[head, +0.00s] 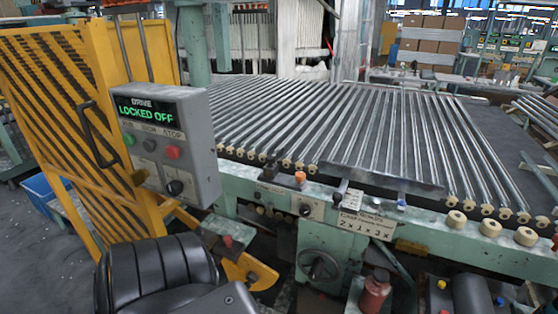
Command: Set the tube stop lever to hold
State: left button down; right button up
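The tube stop lever cannot be made out for sure. On the green front rail of the tube conveyor (330,200) stand a small dark lever-like part (271,160) and an orange-topped knob (300,177). A small pale panel with a dark round knob (306,210) sits just below them. A dark upright part (340,188) stands further right, beside a blue-topped part (402,203). The labels by these parts are too small to read surely. Neither of my grippers is in view.
A grey control box (190,130) reads "DRIVE LOCKED OFF" and hangs on a yellow guard gate (105,60). A handwheel (320,265) and a red bottle (374,292) are below the rail.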

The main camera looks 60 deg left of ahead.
aim_at(269, 207)
jog(key=k, duration=0.9)
jog(key=u, duration=1.25)
jog(key=i, duration=0.5)
jog(key=z, duration=0.05)
